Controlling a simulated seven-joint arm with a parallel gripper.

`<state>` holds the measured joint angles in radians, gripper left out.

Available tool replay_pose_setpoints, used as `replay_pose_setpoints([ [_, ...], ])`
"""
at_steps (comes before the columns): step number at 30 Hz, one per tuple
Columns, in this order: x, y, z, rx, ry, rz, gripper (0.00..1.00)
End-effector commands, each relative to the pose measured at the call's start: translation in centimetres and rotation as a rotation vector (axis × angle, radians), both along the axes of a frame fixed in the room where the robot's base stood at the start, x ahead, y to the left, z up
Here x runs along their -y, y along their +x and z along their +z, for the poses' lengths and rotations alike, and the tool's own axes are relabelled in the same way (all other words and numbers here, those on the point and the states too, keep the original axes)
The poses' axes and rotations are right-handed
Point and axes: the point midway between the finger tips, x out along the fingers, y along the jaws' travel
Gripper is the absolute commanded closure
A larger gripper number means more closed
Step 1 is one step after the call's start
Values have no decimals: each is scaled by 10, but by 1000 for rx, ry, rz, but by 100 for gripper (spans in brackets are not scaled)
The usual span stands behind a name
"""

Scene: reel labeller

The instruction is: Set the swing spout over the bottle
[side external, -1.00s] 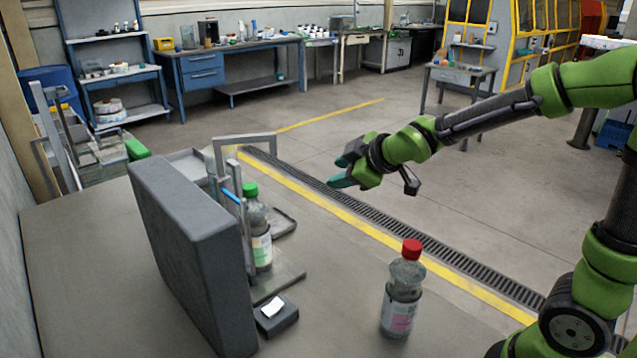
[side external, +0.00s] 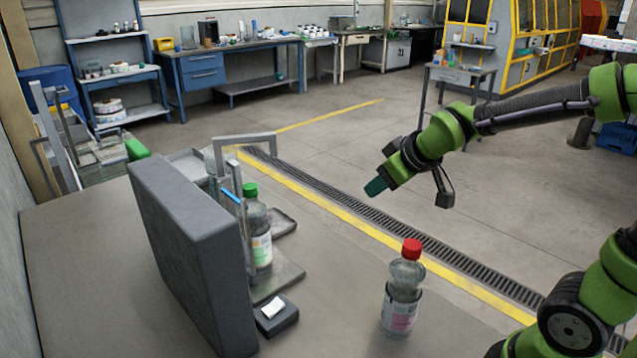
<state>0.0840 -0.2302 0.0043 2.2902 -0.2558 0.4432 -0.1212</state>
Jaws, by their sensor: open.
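A clear bottle with a green cap (side external: 260,243) stands upright on a grey base plate in the labeller, beside its uprights. A second clear bottle, with a red cap (side external: 403,292), stands upright on the table at front right. A grey bent bar (side external: 243,138) rises behind the green-capped bottle, and a blue strip (side external: 231,197) shows next to that bottle. I cannot tell for certain which part is the swing spout. My gripper (side external: 376,187) is in the air, right of the labeller and beyond the red-capped bottle. It is open and empty, touching nothing; its fingers overlap in this view.
A tall dark grey panel (side external: 190,255) stands left of the green-capped bottle and hides part of the labeller. A small black box (side external: 276,317) with a white label lies in front. The table (side external: 85,275) is clear at left and between the two bottles.

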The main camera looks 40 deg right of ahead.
Motion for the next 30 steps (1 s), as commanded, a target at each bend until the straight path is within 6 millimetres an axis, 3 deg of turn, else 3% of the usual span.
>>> replay_pose_setpoints([
  [3,21,3,-22,-59,1,-52,58],
  [5,37,17,-30,-74,-23,-62,58],
  [8,73,67,-32,7,-106,-43,58],
  [9,88,94,-29,75,-135,-24,58],
  [12,111,154,-18,265,-167,50,58],
  [15,121,199,-5,451,-147,154,58],
  [18,119,229,8,621,-88,289,58],
  [23,100,241,24,826,63,562,58],
  [30,51,205,39,888,280,996,58],
])
